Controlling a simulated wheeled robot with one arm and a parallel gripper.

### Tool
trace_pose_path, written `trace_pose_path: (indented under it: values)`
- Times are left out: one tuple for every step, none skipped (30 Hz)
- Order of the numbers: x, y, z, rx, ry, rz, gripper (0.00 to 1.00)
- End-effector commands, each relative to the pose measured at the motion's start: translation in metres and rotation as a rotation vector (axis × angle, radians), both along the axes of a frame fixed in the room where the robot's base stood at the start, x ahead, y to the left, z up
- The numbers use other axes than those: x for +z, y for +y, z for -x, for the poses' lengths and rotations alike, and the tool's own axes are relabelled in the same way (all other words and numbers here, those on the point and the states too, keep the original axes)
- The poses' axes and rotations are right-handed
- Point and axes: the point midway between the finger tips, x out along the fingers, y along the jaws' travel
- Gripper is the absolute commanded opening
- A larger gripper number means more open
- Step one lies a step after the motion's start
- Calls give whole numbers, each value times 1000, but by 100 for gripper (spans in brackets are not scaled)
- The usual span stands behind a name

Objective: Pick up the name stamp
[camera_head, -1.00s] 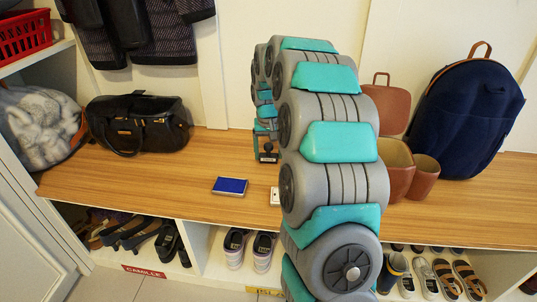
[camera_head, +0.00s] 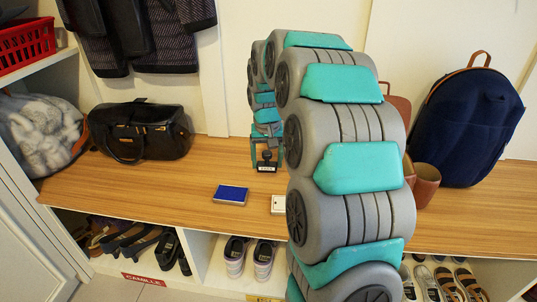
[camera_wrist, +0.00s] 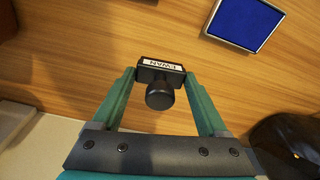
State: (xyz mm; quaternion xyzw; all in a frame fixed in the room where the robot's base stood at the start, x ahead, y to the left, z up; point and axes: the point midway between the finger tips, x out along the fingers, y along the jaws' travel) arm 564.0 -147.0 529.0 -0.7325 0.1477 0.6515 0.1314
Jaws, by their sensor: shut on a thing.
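The name stamp (camera_head: 267,164) is a small black block with a round knob and a white name label. It stands out over the wooden bench top, left of my arm in the head view. My gripper (camera_head: 266,152) is around it. In the wrist view the stamp (camera_wrist: 160,84) sits between the two teal fingers of my gripper (camera_wrist: 159,76), which are shut on its sides. The label faces away from the palm and seems to read EWAN. I cannot tell whether the stamp touches the bench.
A blue ink pad (camera_head: 230,195) lies on the bench (camera_head: 120,190), with a small white item (camera_head: 278,204) partly behind my arm. A black bag (camera_head: 140,130) is at left, a navy backpack (camera_head: 466,125) and brown cup (camera_head: 425,184) at right. Shoes fill cubbies below.

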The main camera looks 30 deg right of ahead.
Motion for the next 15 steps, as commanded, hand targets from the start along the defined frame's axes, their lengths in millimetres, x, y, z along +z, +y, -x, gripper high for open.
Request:
trace_pose_path:
  values:
    - [3, 5, 8, 1, -3, 1, 22]
    - [4, 8, 12, 1, -5, 2, 22]
    - [5, 13, 20, 2, -4, 3, 22]
    - [5, 17, 25, 2, -2, 2, 22]
    - [5, 20, 30, 2, -3, 3, 22]
    - [7, 25, 37, 2, -6, 3, 22]
    - [8, 28, 42, 1, -6, 3, 22]
    - [8, 32, 47, 1, -5, 2, 22]
    - [8, 36, 54, 1, -2, 2, 22]
    - [8, 39, 58, 2, -2, 2, 22]
    - [9, 42, 62, 2, -2, 2, 22]
    - [10, 45, 67, 2, -5, 2, 22]
    - [10, 47, 70, 2, -5, 2, 22]
    - [10, 50, 74, 2, -4, 2, 22]
    - [11, 53, 78, 2, -3, 1, 22]
